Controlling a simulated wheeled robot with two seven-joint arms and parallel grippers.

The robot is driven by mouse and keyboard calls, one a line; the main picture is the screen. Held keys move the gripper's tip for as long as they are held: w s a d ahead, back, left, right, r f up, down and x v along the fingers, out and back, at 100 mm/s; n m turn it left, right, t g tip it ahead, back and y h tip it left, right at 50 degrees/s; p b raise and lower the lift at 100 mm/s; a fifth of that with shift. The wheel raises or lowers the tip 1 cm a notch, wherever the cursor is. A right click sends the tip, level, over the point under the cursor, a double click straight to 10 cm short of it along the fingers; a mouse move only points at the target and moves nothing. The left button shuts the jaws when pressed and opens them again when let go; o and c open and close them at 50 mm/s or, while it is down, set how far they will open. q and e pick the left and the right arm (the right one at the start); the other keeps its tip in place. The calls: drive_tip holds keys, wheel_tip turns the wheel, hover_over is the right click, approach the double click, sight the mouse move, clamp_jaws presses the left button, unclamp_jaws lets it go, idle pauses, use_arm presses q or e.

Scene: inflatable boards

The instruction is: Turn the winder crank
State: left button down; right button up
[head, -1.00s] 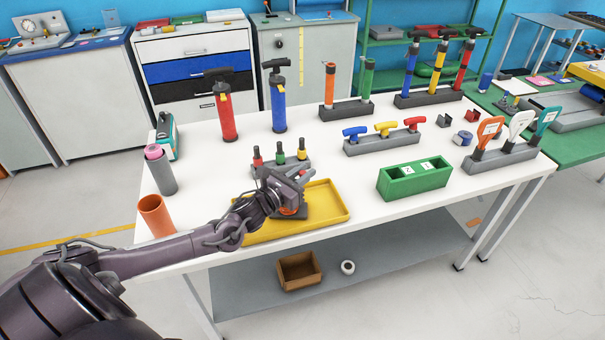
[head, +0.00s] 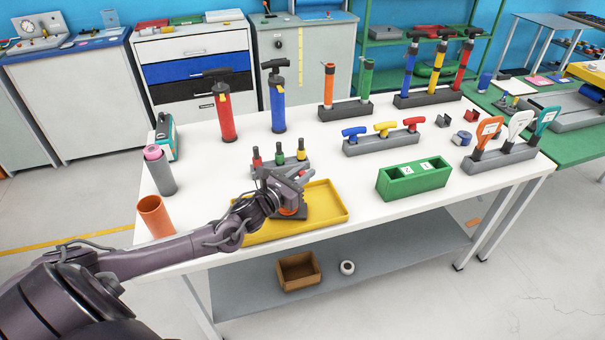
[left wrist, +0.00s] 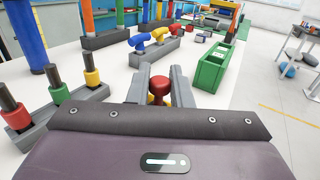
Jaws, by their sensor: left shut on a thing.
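In the left wrist view, a red knob (left wrist: 158,84), which looks like the crank handle, stands between the two grey fingers of my left gripper (left wrist: 159,92). The fingers are shut on it. The crank arm itself is hidden. My right gripper is not in view.
The yellow tray (head: 335,217) lies around the winder. A rack (head: 270,172) with red, green and yellow tops stands close behind. A green box (head: 412,186) is to the right, an orange cup (head: 155,215) to the left.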

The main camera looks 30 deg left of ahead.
sight(300, 176)
use_arm(q)
drive_tip(key=shift+r, duration=0.1)
drive_tip(key=c, duration=1.4)
unclamp_jaws()
drive_tip(key=s, duration=0.4)
drive_tip(key=s+a+b, duration=0.1)
drive_tip(key=s, duration=0.1)
drive_tip(key=shift+s, duration=0.1)
drive_tip(key=shift+s+a, duration=0.1)
drive_tip(key=shift+s, duration=0.7)
drive_tip(key=shift+o, duration=0.3)
